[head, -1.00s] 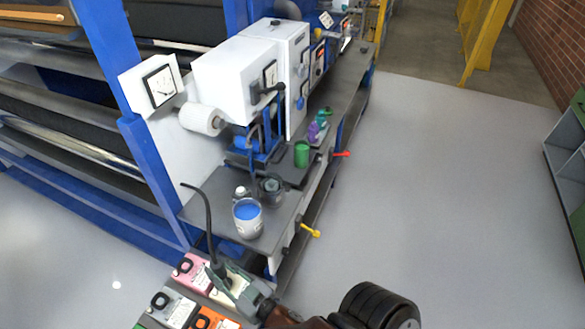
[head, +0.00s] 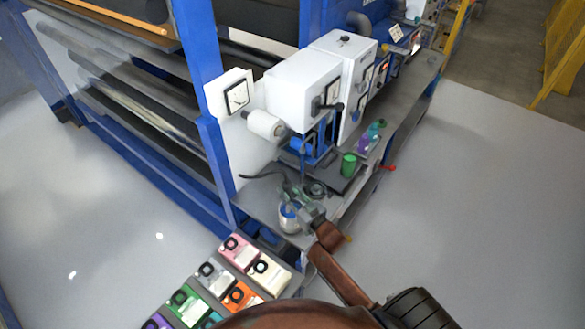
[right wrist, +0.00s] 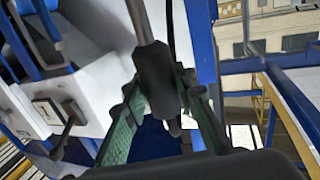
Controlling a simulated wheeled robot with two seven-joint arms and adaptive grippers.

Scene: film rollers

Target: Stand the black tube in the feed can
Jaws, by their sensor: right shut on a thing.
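My right gripper (head: 300,194) is shut on the black tube (head: 262,176), which sticks out to the left above the grey bench. In the right wrist view the dark, thick part of the tube (right wrist: 156,78) sits between the green finger pads (right wrist: 160,115). A white can with blue inside (head: 289,224), which I take for the feed can, stands at the bench's near end. My gripper is over it in the picture and partly hides it. I cannot tell the exact height of the tube's lower end. My left gripper is not in view.
A dark round pot (head: 316,190) stands just right of the can. A green cup (head: 348,165) and purple and teal bottles (head: 368,140) are farther along the bench. A white machine box with a roller (head: 266,126) rises behind. Coloured containers (head: 240,295) fill the near rack.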

